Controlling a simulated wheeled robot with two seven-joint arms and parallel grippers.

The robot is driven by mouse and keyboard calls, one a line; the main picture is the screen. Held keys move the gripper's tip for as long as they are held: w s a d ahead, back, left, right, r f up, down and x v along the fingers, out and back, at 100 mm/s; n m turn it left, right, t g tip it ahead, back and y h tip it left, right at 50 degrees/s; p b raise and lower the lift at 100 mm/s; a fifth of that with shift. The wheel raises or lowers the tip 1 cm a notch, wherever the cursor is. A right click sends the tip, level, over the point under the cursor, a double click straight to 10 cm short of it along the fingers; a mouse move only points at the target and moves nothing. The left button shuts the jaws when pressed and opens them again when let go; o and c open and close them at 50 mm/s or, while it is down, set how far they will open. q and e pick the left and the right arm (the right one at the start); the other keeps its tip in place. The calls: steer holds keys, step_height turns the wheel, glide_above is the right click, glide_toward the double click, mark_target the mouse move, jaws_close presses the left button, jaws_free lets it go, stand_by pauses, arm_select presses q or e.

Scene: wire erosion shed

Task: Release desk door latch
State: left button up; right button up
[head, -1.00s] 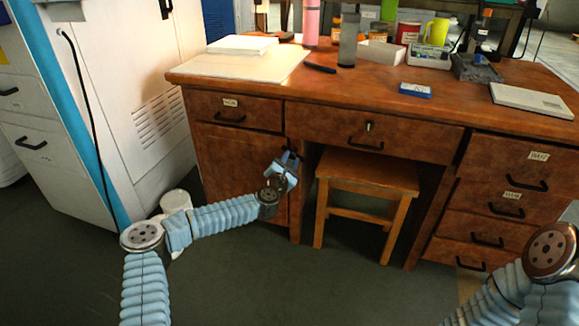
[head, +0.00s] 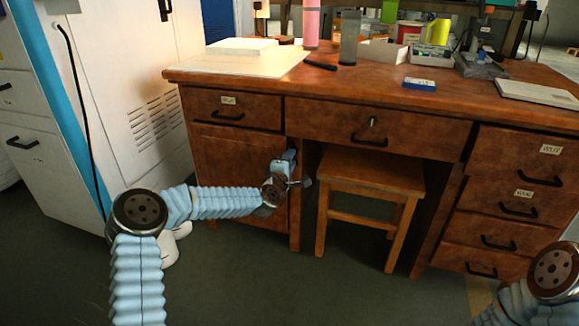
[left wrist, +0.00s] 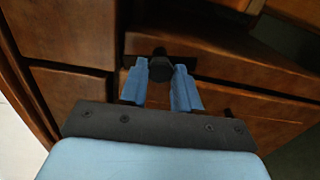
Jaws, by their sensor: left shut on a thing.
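The wooden desk's left door (head: 236,160) is below the top left drawer and looks closed. My left gripper (head: 286,160) is at the door's right edge, its fingers small and partly hidden by my wrist in the head view. In the left wrist view, the two blue fingers of my left gripper (left wrist: 161,86) are on either side of a dark round latch knob (left wrist: 160,68), shut on it. The latch's dark base shows behind the knob against the wood. My right arm enters at the lower right, but its gripper is out of view.
A wooden stool (head: 368,172) stands in the knee space just right of the door. A white cabinet (head: 135,90) stands to the left of the desk. The desk top (head: 360,85) holds several items. Dark floor in front of the desk is open.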

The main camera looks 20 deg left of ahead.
arm_select(q)
steer(key=shift+d+m+b, duration=0.1)
steer(key=shift+m+b, duration=0.5)
steer(key=shift+m, duration=0.5)
steer(key=o, duration=1.1)
steer(key=shift+c, duration=0.2)
steer(key=s, duration=1.3)
steer(key=shift+s+a, duration=0.25)
steer(key=shift+s, duration=0.15)
